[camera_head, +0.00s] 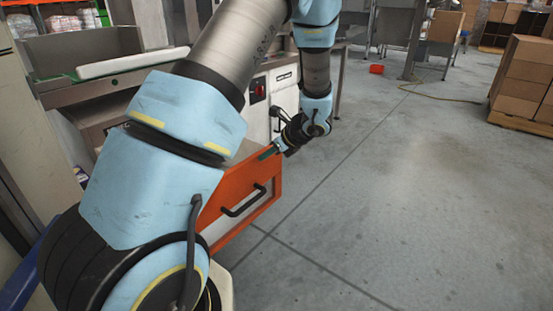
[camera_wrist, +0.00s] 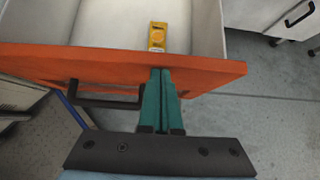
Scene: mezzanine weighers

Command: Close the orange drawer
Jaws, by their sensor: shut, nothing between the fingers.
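The orange drawer (camera_head: 242,200) stands pulled out from a cabinet, partly behind my arm in the head view. Its front carries a black handle (camera_head: 243,200). In the wrist view the orange front (camera_wrist: 215,70) crosses the picture, with the handle (camera_wrist: 100,95) at its left and the pale inside beyond. My gripper (camera_wrist: 162,72) is shut and empty, its green fingertips at the top edge of the front, right of the handle. I cannot tell whether they touch it. In the head view my gripper (camera_head: 268,153) is at the drawer's far top corner.
A small yellow item (camera_wrist: 157,37) lies inside the drawer. A white cabinet (camera_head: 285,95) stands behind. Stacked cardboard boxes (camera_head: 525,85) on a pallet are at the right. A small orange bin (camera_head: 376,69) is on the floor farther back. The floor right of the drawer is clear.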

